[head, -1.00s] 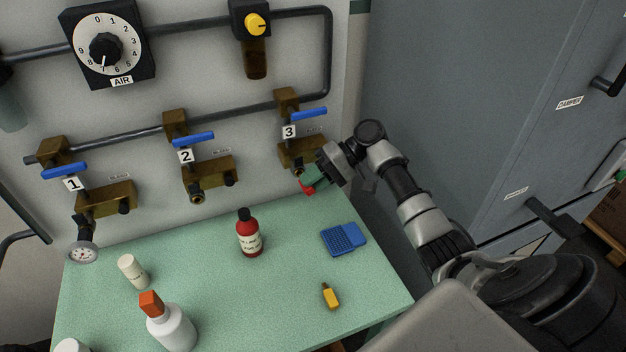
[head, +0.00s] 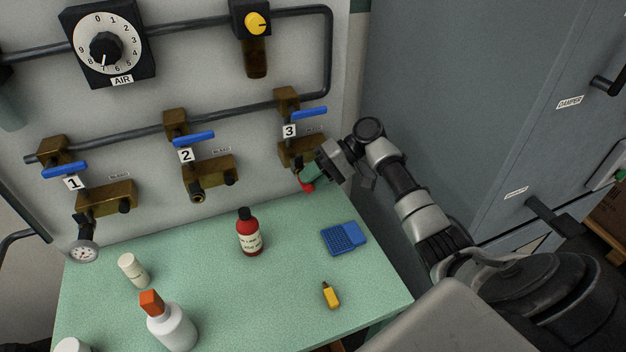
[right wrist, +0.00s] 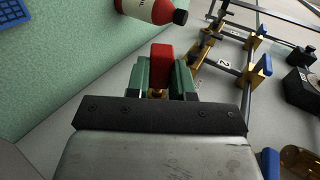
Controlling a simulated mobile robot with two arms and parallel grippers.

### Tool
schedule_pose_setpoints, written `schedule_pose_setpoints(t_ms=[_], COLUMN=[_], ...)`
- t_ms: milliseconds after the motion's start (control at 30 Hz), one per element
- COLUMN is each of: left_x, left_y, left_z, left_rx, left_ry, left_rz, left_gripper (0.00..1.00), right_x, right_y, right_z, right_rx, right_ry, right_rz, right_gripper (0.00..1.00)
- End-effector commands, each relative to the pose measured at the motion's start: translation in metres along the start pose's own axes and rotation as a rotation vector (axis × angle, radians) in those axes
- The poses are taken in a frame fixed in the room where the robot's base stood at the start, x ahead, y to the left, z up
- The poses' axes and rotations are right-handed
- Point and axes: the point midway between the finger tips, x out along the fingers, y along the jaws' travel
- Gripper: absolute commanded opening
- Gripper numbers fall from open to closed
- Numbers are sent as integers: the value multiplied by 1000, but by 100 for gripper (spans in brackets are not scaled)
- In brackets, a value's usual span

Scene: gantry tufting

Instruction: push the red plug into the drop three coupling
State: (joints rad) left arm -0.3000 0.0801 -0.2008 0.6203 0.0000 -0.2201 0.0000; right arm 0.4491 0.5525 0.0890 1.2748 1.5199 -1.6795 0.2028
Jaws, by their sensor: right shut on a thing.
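The red plug (head: 306,187) is low on the wall, just below the drop three brass block (head: 297,152). My right gripper (head: 311,176), with green fingers, is shut on the plug. In the right wrist view the red plug (right wrist: 161,56) stands out between the two green fingers (right wrist: 161,78), and a small brass-coloured piece shows near its base. The drop three coupling is largely hidden by my gripper, so I cannot tell whether the plug touches it. My left gripper is not in view.
Drop three has a blue lever (head: 310,113). Drop two's brass block (head: 208,176) is to the left. A grey cabinet (head: 450,100) is right.

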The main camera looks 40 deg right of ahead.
Motion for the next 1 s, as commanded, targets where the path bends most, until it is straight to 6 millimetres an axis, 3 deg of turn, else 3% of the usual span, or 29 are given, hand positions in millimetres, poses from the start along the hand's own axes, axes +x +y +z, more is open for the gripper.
schedule_pose_setpoints(t_ms=[1000], left_x=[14], left_y=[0], left_z=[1], left_rx=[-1], left_ry=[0], left_rz=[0], left_gripper=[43], right_x=[0], right_y=[0], right_z=[-20], right_rx=[0], right_ry=[2], right_rz=[0], right_gripper=[0])
